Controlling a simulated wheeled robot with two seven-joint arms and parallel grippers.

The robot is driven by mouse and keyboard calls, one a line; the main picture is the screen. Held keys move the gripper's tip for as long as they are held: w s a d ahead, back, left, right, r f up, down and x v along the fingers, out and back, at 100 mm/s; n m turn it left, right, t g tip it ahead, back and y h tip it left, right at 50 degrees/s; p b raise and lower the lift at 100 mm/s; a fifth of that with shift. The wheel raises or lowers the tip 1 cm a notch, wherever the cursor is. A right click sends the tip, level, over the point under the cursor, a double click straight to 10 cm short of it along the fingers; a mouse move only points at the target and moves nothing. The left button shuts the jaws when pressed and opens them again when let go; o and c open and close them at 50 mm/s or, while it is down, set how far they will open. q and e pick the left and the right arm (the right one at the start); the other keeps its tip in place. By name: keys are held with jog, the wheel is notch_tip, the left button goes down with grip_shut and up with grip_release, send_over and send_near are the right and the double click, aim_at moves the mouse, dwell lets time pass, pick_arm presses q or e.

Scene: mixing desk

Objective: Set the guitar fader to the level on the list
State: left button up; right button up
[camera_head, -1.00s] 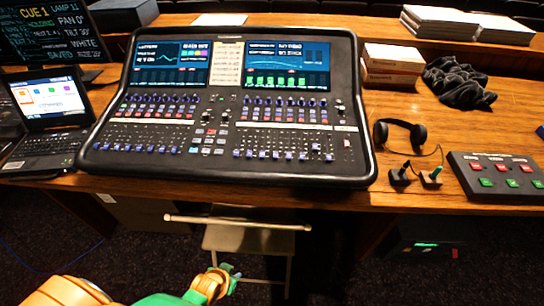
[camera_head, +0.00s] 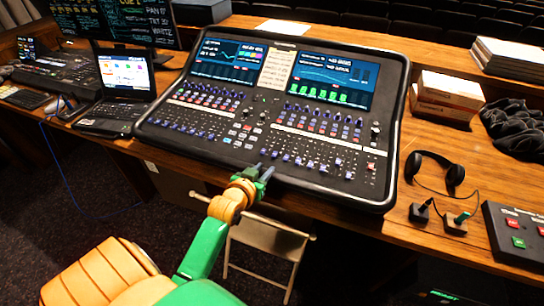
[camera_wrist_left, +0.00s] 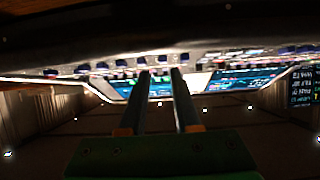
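The mixing desk (camera_head: 215,128) stands on the wooden table in the head view, with rows of blue-capped faders along its front. I cannot tell which is the guitar fader, as the labels are too small. A cream list (camera_head: 278,68) lies between its two screens; its text is unreadable. My left gripper (camera_head: 264,172) is at the front edge of the desk, near the middle of the fader rows. In the left wrist view its two fingers (camera_wrist_left: 160,72) are parallel with an empty gap between them. Blurred fader caps show just beyond the tips. My right gripper is out of view.
A laptop (camera_head: 125,85) stands left of the desk. Headphones (camera_head: 435,170), two small sticks on bases (camera_head: 455,222), a button box (camera_head: 518,235), boxes (camera_head: 447,97) and dark cloth (camera_head: 515,125) lie right. A folding chair (camera_head: 268,238) stands below the table edge.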

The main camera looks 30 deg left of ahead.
aim_at(274, 154)
pick_arm(q)
jog(key=x, duration=0.3)
jog(key=r+b+x, duration=0.1)
jog(key=x, duration=0.3)
jog(key=shift+w+a, duration=0.25)
jog(key=shift+w, duration=0.15)
jog(key=shift+t, duration=0.3)
grip_shut()
dwell(0.7)
